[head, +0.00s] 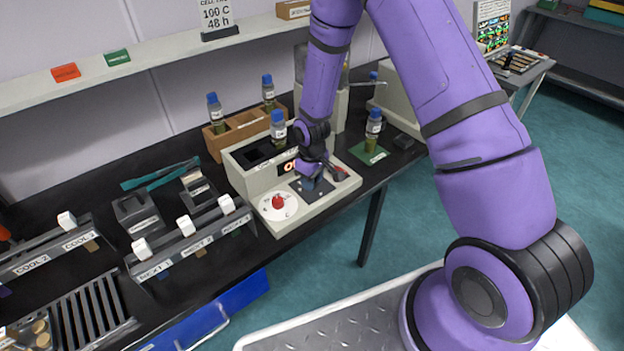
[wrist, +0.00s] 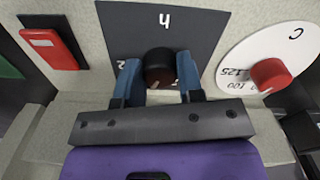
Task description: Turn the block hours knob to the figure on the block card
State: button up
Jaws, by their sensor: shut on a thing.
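The hours knob (wrist: 160,64) is a black round knob on a dark panel marked "h" in the wrist view. My gripper (wrist: 159,76) is shut on it, with one blue finger on each side. A "2" shows left of the knob; most other figures and the pointer are hidden or too small to read. In the head view, my gripper (head: 309,184) is low over the front panel of the block unit (head: 247,184) and hides the knob. A white card (head: 217,20) on the shelf reads "100 C" and "48 h"; its top line is hard to read.
A red knob (wrist: 271,75) on a white dial marked "C" is close to my gripper's right in the wrist view. A red switch (wrist: 48,47) is at the left. Blue-capped bottles, one on a green mat (head: 369,153), stand around the unit in the head view.

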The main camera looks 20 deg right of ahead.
dwell(0.4)
jog(key=o, duration=0.9)
jog(key=shift+m, duration=0.3)
notch_tip(320, 180, up, 11)
jog(key=shift+f, duration=0.1)
